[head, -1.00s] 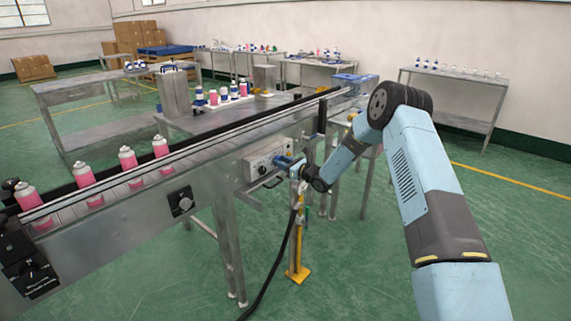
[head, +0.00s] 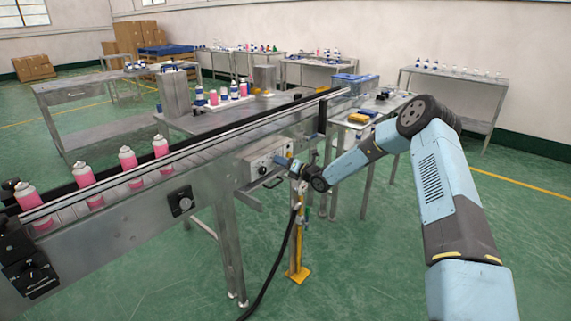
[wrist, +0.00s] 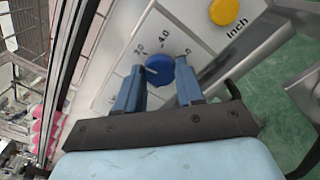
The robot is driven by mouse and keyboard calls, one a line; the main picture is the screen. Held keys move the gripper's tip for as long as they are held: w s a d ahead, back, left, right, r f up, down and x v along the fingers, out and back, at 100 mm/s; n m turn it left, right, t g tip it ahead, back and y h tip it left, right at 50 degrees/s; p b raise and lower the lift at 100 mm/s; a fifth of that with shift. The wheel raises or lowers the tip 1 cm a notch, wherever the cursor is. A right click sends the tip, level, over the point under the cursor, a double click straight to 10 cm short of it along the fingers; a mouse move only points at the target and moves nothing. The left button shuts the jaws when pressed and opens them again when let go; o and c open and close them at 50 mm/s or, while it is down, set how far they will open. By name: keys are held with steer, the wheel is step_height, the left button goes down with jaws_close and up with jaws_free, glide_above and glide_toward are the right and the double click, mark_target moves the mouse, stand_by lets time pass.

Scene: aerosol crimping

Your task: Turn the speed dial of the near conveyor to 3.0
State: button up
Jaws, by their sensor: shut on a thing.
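In the head view my gripper (head: 288,164) is at the right end of the control box (head: 254,163) on the near conveyor's (head: 130,222) side. The blue dial is hidden there.
A yellow button (wrist: 224,11) marked Inch is beside the dial. Another black dial (head: 181,201) is on the conveyor's side. Pink cans (head: 128,160) stand on the belt. A yellow-footed stand (head: 298,273) with a black hose is below my gripper. The green floor is open at front.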

steer(key=shift+w+r+m, duration=0.1)
steer(key=shift+m, duration=0.8)
steer(key=o, duration=1)
steer(key=shift+o, duration=0.2)
steer(key=shift+d, duration=0.1)
steer(key=v, duration=1.3)
steer(key=shift+s+d+f, duration=0.2)
steer(key=shift+s, duration=0.1)
